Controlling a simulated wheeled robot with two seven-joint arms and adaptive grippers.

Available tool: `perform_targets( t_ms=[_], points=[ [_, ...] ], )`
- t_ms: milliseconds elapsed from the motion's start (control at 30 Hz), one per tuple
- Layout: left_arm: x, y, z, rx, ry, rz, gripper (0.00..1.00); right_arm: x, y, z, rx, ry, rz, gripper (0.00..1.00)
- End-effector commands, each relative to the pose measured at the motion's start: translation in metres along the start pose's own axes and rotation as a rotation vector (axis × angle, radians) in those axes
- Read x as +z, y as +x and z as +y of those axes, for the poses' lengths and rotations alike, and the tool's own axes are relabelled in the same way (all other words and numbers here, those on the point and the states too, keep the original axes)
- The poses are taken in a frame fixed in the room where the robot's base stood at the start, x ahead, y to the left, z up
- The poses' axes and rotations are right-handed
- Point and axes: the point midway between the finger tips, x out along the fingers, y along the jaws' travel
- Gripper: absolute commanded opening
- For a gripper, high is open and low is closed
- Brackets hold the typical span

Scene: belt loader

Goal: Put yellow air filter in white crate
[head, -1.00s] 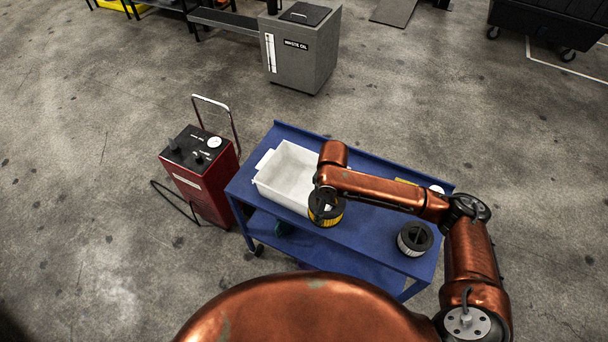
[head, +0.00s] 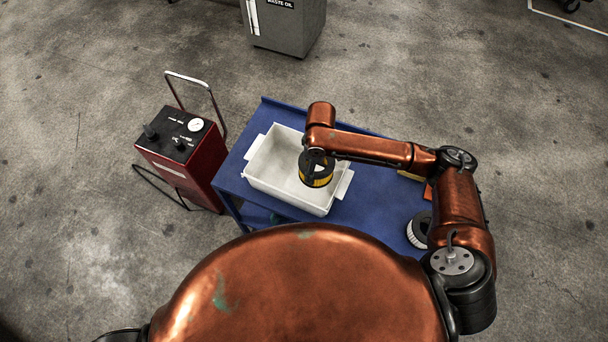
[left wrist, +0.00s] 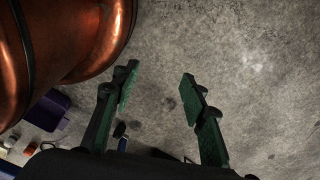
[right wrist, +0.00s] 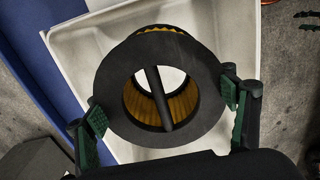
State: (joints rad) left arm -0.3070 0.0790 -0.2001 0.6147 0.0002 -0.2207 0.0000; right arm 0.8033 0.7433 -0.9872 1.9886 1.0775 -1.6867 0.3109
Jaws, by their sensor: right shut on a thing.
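The yellow air filter (head: 315,177), a round black-rimmed ring with yellow pleats, hangs over the right part of the white crate (head: 262,185). In the right wrist view the filter (right wrist: 160,127) shows its black ring and crossbar, with the crate (right wrist: 85,62) behind it. My right gripper (right wrist: 163,108) is shut on the filter, with a green-padded finger at each side of the ring. In the head view the arm mostly hides this gripper. My left gripper (left wrist: 158,92) is open and empty above bare floor, away from the crate.
The crate stands on a blue cart (head: 375,195). A white-pleated filter with a black top (head: 419,230) sits at the cart's right end. A red machine (head: 183,155) with a gauge stands left of the cart. A grey waste oil tank (head: 285,25) is behind.

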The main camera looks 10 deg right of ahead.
Motion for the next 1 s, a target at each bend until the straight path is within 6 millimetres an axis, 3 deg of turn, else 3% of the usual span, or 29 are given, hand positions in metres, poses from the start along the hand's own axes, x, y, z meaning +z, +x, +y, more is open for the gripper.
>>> perform_targets(
  t_ms=[200, 633, 1000],
  points=[
    [-0.007, -0.002, -0.001, -0.001, 0.002, 0.008, 0.4, -0.001, 0.039, -0.001, -0.001, -0.003, -0.002, 0.46],
    [-0.013, -0.004, -0.001, -0.001, 0.003, 0.016, 0.4, -0.002, 0.085, -0.002, 0.0, -0.006, -0.002, 0.46],
    [-0.012, -0.004, -0.002, -0.001, 0.003, 0.015, 0.4, -0.003, 0.09, -0.001, 0.001, -0.006, 0.0, 0.46]
  ],
)
